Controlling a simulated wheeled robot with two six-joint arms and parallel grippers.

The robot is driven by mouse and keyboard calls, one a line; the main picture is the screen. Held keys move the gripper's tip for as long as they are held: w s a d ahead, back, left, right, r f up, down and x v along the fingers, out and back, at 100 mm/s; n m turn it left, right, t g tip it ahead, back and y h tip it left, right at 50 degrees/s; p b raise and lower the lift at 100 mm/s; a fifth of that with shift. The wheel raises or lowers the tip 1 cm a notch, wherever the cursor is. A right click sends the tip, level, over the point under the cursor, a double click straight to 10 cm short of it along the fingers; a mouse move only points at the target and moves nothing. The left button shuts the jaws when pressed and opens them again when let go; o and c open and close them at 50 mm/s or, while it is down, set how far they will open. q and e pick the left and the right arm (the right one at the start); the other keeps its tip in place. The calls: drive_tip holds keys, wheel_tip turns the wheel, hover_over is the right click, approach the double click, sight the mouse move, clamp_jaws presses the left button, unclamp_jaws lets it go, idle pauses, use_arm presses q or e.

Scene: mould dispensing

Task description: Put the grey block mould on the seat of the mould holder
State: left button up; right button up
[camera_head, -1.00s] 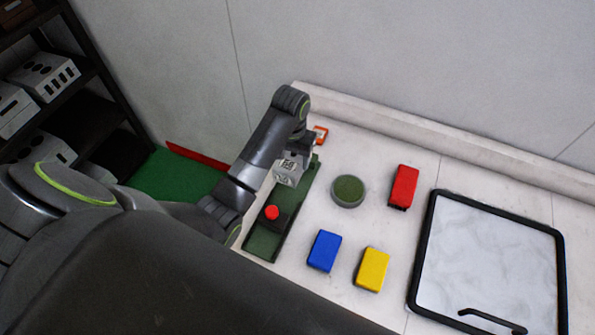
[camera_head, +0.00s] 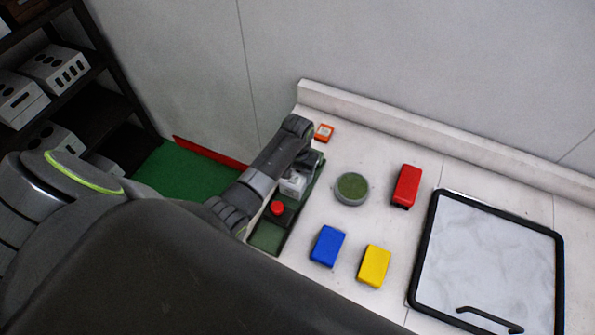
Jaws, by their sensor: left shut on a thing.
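The mould holder is a long dark green base (camera_head: 267,236) with a red knob (camera_head: 278,208) at its near part. My left gripper (camera_head: 306,170) is over the far part of this base, shut on a pale grey block, which I take as the grey block mould (camera_head: 293,186). The block is low over the base, just beyond the red knob. My arm hides part of the base and the fingertips, so I cannot tell whether the block touches the seat. My right gripper is not in view.
A round grey dish with a green top (camera_head: 351,188) stands right of the holder. Red (camera_head: 406,186), blue (camera_head: 327,246) and yellow (camera_head: 374,266) blocks lie nearby. A small orange-red item (camera_head: 324,132) lies behind. A black-framed tray (camera_head: 428,240) is at the right.

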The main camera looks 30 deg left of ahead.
sight(297, 172)
use_arm(q)
drive_tip(key=o, duration=1.4)
drive_tip(key=shift+f, duration=0.1)
drive_tip(key=shift+o, duration=1.4)
drive_tip(key=shift+r, duration=0.7)
wheel_tip(297, 172, up, 11)
drive_tip(key=b, duration=0.1)
